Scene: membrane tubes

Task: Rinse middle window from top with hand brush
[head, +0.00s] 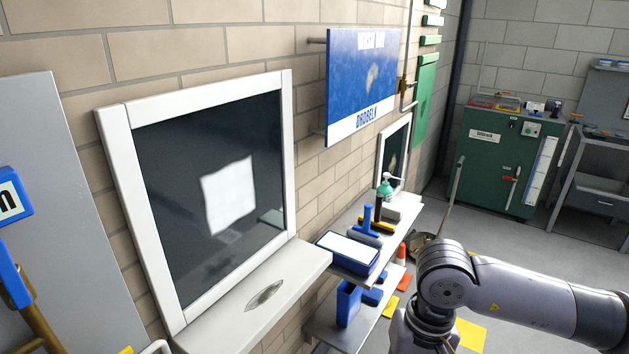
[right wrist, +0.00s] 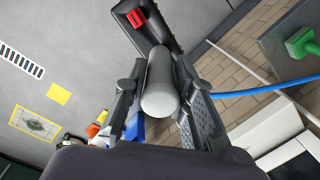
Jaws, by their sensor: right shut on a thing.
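A window with a white frame (head: 118,170) and dark glass (head: 165,200) is on the brick wall in the head view. A pale square patch shows in the glass, perhaps a reflection. A white sill (head: 310,265) juts out below it. A second, smaller window (head: 397,150) is farther along the wall. In the right wrist view my right gripper (right wrist: 160,100) is shut on a grey round handle (right wrist: 160,85). A black part with a red piece (right wrist: 135,17) lies just beyond; I cannot tell whether they join or whether this is the hand brush. My left gripper is not in view.
A shelf holds a blue tray (head: 347,252) and blue tools. A blue and white sign (head: 361,85) hangs above. A green cabinet (head: 495,165) stands at the back. A blue hose (right wrist: 265,90) and a green object (right wrist: 303,42) show in the wrist view.

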